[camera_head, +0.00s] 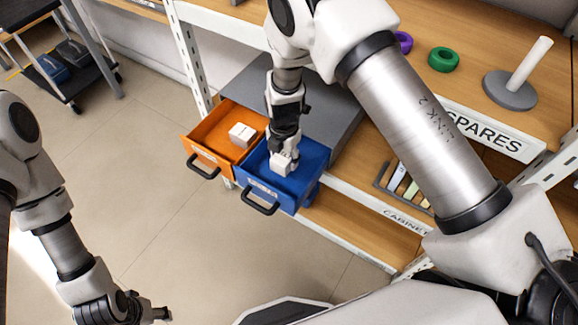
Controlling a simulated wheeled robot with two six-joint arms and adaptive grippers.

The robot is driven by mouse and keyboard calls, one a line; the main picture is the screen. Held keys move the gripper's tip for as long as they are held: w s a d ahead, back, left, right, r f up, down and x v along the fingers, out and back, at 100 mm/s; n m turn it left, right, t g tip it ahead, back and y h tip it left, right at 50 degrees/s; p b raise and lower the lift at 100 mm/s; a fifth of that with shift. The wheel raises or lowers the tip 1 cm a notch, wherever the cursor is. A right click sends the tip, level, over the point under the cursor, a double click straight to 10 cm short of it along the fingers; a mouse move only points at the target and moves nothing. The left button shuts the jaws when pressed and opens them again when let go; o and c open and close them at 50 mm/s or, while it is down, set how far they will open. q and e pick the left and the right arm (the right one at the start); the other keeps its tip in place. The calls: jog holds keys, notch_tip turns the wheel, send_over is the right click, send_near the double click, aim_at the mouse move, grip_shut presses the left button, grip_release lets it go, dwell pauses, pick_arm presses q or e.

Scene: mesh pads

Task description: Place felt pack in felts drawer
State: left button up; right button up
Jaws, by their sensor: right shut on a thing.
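My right gripper (284,160) reaches down into the open blue drawer (314,184). It is shut on a small white block, taken as the felt pack (280,168), low inside the drawer walls. I cannot tell whether the pack touches the drawer floor. The blue drawer has a dark handle and a label too small to read. My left gripper (155,312) is at the bottom left, over the floor and far from the drawers; its finger opening is unclear.
An open orange drawer (198,144) holding a white box (241,135) is left of the blue one. A grey cabinet top (245,80) is behind. The shelf above holds a purple ring (403,42), a green ring (443,59) and a grey-based post (510,90).

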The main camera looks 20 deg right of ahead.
aim_at(284, 155)
jog(key=shift+f, duration=2)
jog(key=shift+f, duration=0.1)
jog(key=o, duration=1.2)
notch_tip(284, 155, up, 12)
jog(key=shift+r+p, duration=0.15)
jog(key=shift+p, duration=0.3)
